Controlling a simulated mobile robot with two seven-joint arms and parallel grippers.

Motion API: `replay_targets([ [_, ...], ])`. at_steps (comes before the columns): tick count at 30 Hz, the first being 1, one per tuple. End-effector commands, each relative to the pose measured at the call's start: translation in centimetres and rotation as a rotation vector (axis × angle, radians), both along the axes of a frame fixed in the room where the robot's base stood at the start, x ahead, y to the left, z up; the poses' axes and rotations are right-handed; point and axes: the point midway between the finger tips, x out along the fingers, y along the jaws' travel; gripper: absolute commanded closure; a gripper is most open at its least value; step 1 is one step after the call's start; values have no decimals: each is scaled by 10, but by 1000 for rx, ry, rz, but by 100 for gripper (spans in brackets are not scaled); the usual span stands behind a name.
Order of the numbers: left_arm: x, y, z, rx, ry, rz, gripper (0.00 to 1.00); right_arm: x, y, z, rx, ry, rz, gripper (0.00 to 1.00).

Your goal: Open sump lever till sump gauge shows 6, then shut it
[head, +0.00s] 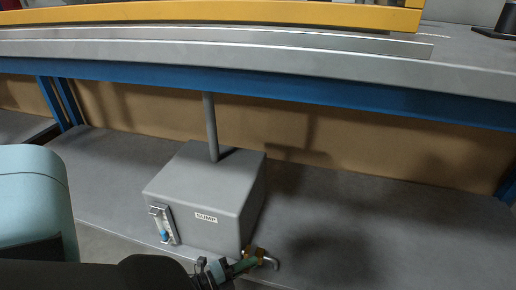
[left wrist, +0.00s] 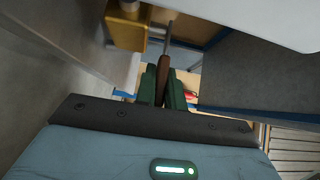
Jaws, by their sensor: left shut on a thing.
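The sump (head: 205,195) is a grey box labelled SUMP on the lower shelf. Its gauge (head: 164,226) is on the front face, with blue showing low in the tube; its marks are too small to read. A brass valve (head: 260,254) with a short spout sits at the box's lower front corner. My left gripper (head: 242,267) is beside the valve. In the left wrist view its green fingers (left wrist: 163,88) are shut on the brown handle of the sump lever (left wrist: 163,66). The lever's angle is hard to tell. My right gripper is not in view.
A grey pipe (head: 211,127) rises from the box toward the bench above. The blue bench rail (head: 290,88) and a yellow beam (head: 230,14) run across above. The lower shelf (head: 370,225) is bare to the right of the box.

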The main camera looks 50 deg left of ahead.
Motion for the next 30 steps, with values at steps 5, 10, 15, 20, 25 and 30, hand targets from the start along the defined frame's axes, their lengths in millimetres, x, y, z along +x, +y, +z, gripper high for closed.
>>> replay_targets([
  [5,-4,0,-4,3,12,0,100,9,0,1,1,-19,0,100],
  [10,-3,0,-4,3,11,0,77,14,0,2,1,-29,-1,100],
  [15,-2,0,-2,1,6,-1,67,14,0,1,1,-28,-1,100],
  [20,-1,0,-1,1,3,-1,67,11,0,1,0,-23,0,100],
  [25,-12,1,-1,1,5,0,67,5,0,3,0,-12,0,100],
  [30,-38,7,0,1,6,0,67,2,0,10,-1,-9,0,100],
])
